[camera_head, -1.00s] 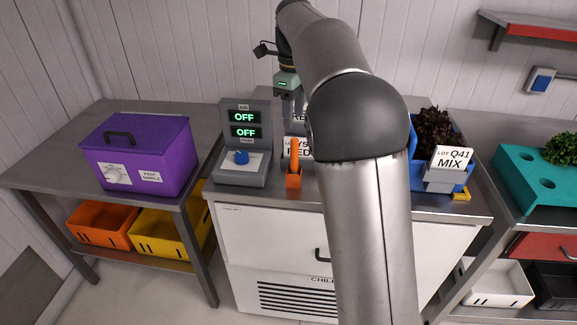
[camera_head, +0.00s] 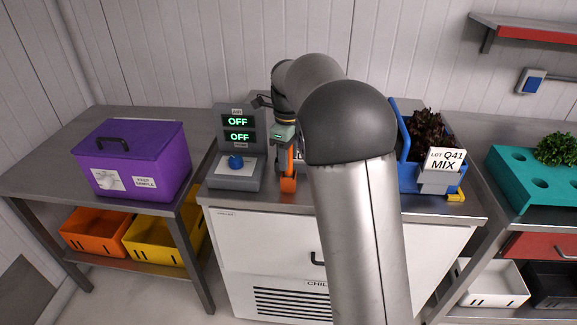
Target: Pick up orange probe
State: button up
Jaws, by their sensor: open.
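The orange probe (camera_head: 289,181) stands upright near the front edge of the chiller top, just right of the grey display unit (camera_head: 237,137). My gripper (camera_head: 287,150) points down directly over the probe's upper part, and its fingers are close around or in front of it. Whether they touch the probe cannot be told. My gripper is open. The far side of the probe is hidden by the gripper, and my arm hides the counter to its right.
A purple box (camera_head: 135,168) sits on the left table. A blue crate (camera_head: 408,178) with dark lettuce and a "LOT Q41 MIX" label (camera_head: 446,161) stands right of my arm. A teal tray (camera_head: 529,180) is at far right. The display unit stands close on the gripper's left.

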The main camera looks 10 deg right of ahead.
grip_shut()
jog(key=shift+r, duration=0.1)
notch_tip(320, 180, up, 11)
jog(key=shift+r+p, duration=0.2)
jog(key=shift+p, duration=0.8)
notch_tip(320, 180, up, 4)
jog(key=p, duration=0.5)
jog(key=shift+r, duration=0.2)
